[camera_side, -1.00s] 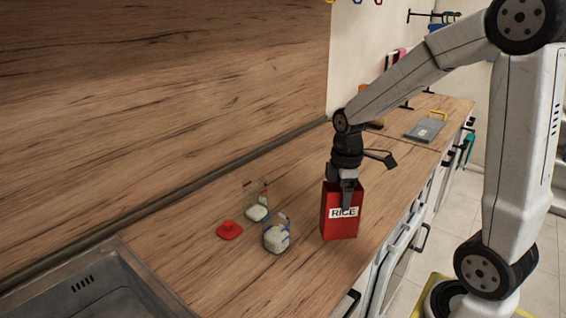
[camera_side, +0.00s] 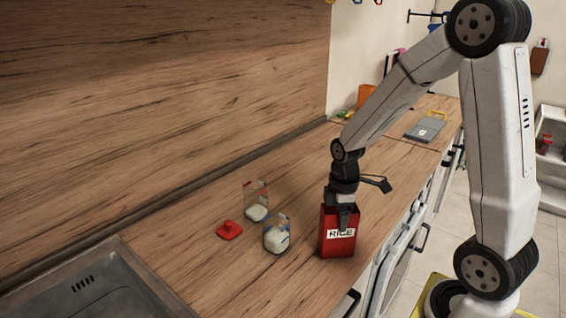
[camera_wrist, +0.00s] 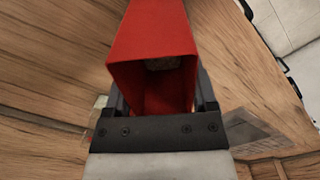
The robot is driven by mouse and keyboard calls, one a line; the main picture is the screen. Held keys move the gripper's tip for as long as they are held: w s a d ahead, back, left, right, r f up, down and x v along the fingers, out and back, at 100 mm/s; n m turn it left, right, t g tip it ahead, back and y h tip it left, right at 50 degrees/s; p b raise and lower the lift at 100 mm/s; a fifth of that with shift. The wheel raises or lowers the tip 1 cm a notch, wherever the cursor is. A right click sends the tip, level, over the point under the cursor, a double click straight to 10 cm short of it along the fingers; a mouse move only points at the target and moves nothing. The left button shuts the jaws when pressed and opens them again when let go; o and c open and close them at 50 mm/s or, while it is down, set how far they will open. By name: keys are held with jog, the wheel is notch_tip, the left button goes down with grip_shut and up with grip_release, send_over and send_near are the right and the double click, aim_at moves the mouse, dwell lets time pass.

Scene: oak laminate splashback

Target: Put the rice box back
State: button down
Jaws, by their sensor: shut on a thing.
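The rice box (camera_side: 338,240) is red, open at the top, with a white "RICE" label on its front. It is upright over the wooden counter, to the right of the glass jars. I cannot tell whether its base touches the counter. My gripper (camera_side: 342,212) points down and is shut on the box near its top. In the wrist view the red box (camera_wrist: 150,35) fills the upper middle, with my gripper (camera_wrist: 160,98) around it. Some pale brown contents show inside. The box's underside is hidden.
A sink (camera_side: 90,285) is at front left. A grey board (camera_side: 425,129) lies at the far end.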

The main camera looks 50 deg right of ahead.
jog(key=shift+f, duration=0.1)
grip_release()
dwell(0.3)
notch_tip(320, 180, up, 12)
jog(key=shift+r, duration=0.15)
dwell(0.6)
dwell(0.4)
